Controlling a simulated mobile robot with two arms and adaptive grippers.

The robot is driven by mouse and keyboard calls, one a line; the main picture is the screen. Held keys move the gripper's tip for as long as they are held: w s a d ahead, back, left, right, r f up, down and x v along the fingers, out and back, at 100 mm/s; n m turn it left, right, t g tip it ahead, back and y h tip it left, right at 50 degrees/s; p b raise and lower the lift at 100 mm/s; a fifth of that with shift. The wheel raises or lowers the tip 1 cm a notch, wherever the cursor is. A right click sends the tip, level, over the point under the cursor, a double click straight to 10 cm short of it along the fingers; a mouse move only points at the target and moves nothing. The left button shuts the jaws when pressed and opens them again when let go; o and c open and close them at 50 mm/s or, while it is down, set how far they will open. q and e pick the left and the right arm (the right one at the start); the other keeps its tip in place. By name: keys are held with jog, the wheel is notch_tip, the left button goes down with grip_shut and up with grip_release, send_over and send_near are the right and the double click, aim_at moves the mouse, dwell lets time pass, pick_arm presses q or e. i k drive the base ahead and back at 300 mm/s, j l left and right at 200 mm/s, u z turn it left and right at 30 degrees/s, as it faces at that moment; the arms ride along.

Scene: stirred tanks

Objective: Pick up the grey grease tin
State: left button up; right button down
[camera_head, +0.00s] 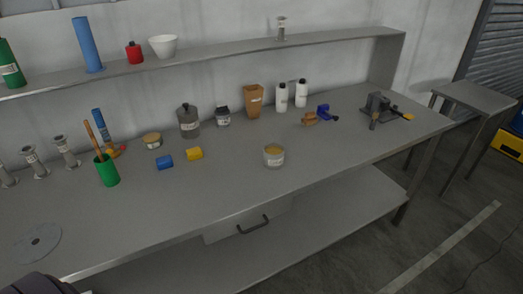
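A short round grey tin (273,158) with a pale label and a yellowish top stands upright near the middle of the workbench (225,190). It looks like the grease tin, and nothing touches it. A similar small tin (152,141) with a tan top stands farther back on the left. A taller grey canister (189,122) with a dark cap stands at the back. Neither of my grippers is in view. A dark rounded shape at the bottom left edge is too cropped to identify.
Blue (164,162) and yellow (194,154) small blocks lie left of the tin. A green cup (107,171) holds a wooden-handled tool. White bottles (282,98) and a brown container (253,101) stand behind; a vise-like device (379,107) sits right. The bench front is clear.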

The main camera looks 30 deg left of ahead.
aim_at(273, 153)
jog(key=i+u, duration=0.35)
jog(key=i, duration=0.15)
jog(key=i+l+u, duration=0.35)
jog(key=i, duration=0.15)
jog(key=j, duration=0.1)
